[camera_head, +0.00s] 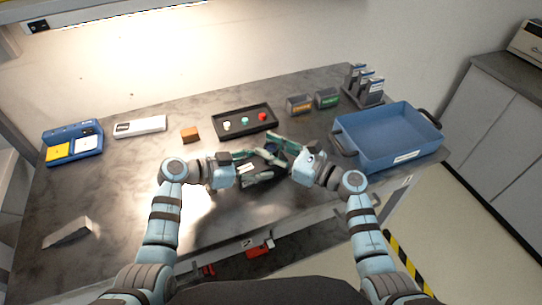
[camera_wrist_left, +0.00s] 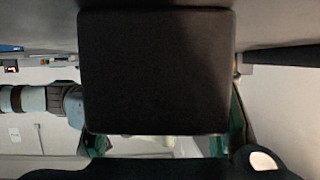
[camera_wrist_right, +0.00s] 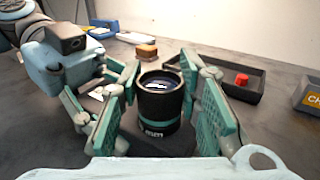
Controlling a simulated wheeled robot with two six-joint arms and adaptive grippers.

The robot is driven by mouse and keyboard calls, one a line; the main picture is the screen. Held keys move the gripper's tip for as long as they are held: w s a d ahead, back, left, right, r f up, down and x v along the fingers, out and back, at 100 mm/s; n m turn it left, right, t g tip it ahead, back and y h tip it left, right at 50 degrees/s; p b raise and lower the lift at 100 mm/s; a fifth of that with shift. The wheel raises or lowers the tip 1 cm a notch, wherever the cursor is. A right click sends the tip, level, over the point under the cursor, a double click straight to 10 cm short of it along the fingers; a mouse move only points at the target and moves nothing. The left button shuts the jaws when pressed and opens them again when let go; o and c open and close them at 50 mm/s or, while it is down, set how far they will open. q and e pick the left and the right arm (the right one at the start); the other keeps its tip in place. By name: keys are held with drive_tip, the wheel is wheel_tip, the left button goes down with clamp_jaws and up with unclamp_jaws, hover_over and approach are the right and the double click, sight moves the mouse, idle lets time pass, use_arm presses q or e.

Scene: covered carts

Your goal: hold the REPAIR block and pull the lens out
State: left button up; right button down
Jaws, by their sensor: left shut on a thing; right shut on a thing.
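A black lens (camera_wrist_right: 160,98) with a teal band stands upright between the teal finger pads of my right gripper (camera_wrist_right: 160,115) in the right wrist view. My right gripper (camera_head: 283,157) is shut on it. A dark block (camera_wrist_left: 155,70) fills the middle of the left wrist view. My left gripper (camera_wrist_left: 165,135) is shut on this block, and it also shows in the head view (camera_head: 246,168). The block hides most of the view past it. In the head view the fingers cover most of lens and block. I cannot read REPAIR on the block.
A black tray (camera_head: 216,128) with small coloured pieces lies behind the grippers. A brown block (camera_head: 190,134), a white box (camera_head: 140,127) and a blue case (camera_head: 61,140) are left. The front-left tabletop is mostly clear.

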sight(271, 146)
drive_tip(key=shift+r, duration=0.1)
use_arm(q)
drive_tip(key=shift+f, duration=0.1)
use_arm(e)
wheel_tip(271, 146, up, 10)
drive_tip(key=shift+f, duration=0.1)
use_arm(q)
drive_tip(key=o, duration=1.2)
drive_tip(key=shift+o, duration=0.2)
